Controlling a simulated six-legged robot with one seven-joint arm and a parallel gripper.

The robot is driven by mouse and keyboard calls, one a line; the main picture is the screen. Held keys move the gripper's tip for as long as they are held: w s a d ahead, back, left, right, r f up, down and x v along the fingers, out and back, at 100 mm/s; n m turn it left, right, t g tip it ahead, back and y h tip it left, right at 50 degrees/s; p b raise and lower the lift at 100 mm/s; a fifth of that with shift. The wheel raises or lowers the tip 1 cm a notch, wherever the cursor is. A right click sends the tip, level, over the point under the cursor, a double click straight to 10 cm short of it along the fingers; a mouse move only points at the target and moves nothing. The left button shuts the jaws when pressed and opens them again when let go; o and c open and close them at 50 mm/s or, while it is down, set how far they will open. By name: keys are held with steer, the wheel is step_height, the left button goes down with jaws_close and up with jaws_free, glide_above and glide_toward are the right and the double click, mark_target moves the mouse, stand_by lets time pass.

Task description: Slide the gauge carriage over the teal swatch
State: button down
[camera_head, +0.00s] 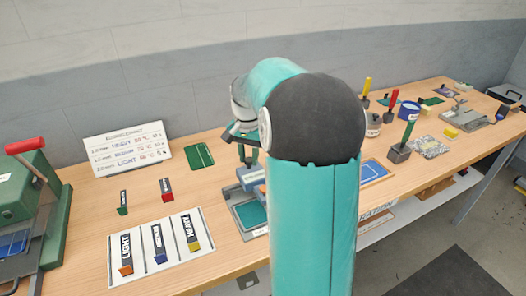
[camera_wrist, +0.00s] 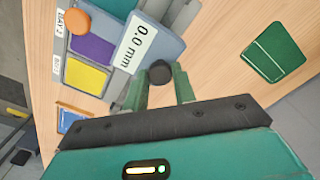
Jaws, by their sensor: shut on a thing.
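The gauge carriage (camera_wrist: 150,40) is a grey-blue block with a white "0.0 mm" label and a dark round knob (camera_wrist: 160,72). My gripper (camera_wrist: 159,82) is shut on this knob, one green finger on each side. In the head view the carriage (camera_head: 250,176) stands at the back of a grey tray (camera_head: 238,219), and my arm hides much of it. The teal swatch (camera_head: 252,213) lies in the tray in front of the carriage, uncovered where I see it. The wrist view shows a purple swatch (camera_wrist: 91,47), a yellow swatch (camera_wrist: 86,77) and a bluish patch (camera_wrist: 118,7) at the top edge.
An orange disc (camera_wrist: 76,21) sits beside the purple swatch. A green mat (camera_head: 200,156) lies behind the tray. A white card (camera_head: 160,248) with labelled pieces lies to the left, and a green press (camera_head: 25,200) stands at far left. Several stamps and tools stand to the right.

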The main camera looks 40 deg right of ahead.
steer(key=a, duration=0.2)
steer(key=w+a, duration=0.1)
steer(key=a, duration=0.1)
steer(key=shift+w+a+r, duration=0.1)
steer(key=shift+w, duration=0.05)
steer(key=c, duration=1.1)
jaws_free()
steer(key=shift+a, duration=0.1)
steer(key=shift+c, duration=0.2)
step_height(320, 180, up, 14)
